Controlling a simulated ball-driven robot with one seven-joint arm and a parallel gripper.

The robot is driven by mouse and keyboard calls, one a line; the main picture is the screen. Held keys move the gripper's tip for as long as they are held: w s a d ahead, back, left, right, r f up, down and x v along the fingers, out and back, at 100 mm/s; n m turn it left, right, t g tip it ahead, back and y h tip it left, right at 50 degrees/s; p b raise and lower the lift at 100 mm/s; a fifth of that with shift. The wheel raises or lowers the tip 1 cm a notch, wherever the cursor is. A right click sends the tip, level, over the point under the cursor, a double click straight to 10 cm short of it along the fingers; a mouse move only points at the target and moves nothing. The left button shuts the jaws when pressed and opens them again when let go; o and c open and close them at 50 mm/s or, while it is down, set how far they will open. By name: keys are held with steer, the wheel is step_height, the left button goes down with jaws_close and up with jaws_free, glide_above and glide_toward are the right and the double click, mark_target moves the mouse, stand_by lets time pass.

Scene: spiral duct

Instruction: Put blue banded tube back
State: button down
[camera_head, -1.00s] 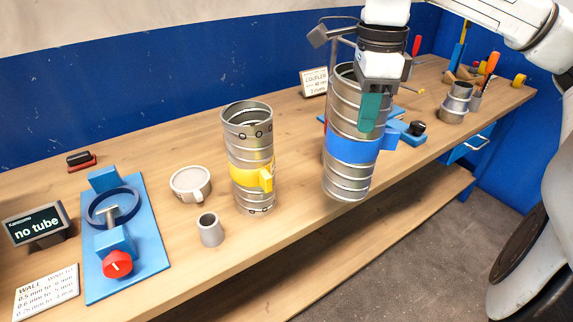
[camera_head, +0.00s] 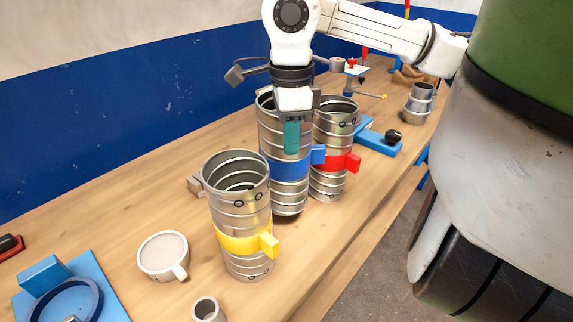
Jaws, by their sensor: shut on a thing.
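The blue banded tube (camera_head: 289,168) is a ribbed metal duct with a blue band and a blue tab on its right side. It is upright, between the yellow banded tube (camera_head: 238,205) at front left and the red banded tube (camera_head: 331,130) at back right. My gripper (camera_head: 292,128) is shut on the upper wall of the blue banded tube, with a teal pad showing on the outside. The yellow tube partly hides the blue tube's lower left. I cannot tell whether the blue tube's base touches the bench.
A white mug (camera_head: 163,257) and a small grey cylinder (camera_head: 207,310) are at front left, near a blue fixture (camera_head: 45,278). A blue device with a black knob (camera_head: 393,137) and a stepped metal coupler (camera_head: 420,102) are at right. Bare bench (camera_head: 120,200) lies left.

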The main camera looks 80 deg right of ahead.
mark_target(291, 158)
steer(key=shift+f+p, duration=0.3)
steer(key=shift+f, duration=2.2)
steer(key=shift+f+b, duration=0.2)
steer(key=shift+b, duration=0.1)
steer(key=c, duration=1.2)
jaws_free()
steer(key=shift+c, duration=0.2)
steer(key=shift+r, duration=0.15)
steer(key=shift+r+p, duration=0.2)
steer(key=shift+p, duration=0.25)
step_height(291, 158, up, 12)
steer(key=shift+f+b, duration=0.1)
steer(key=shift+b, duration=0.65)
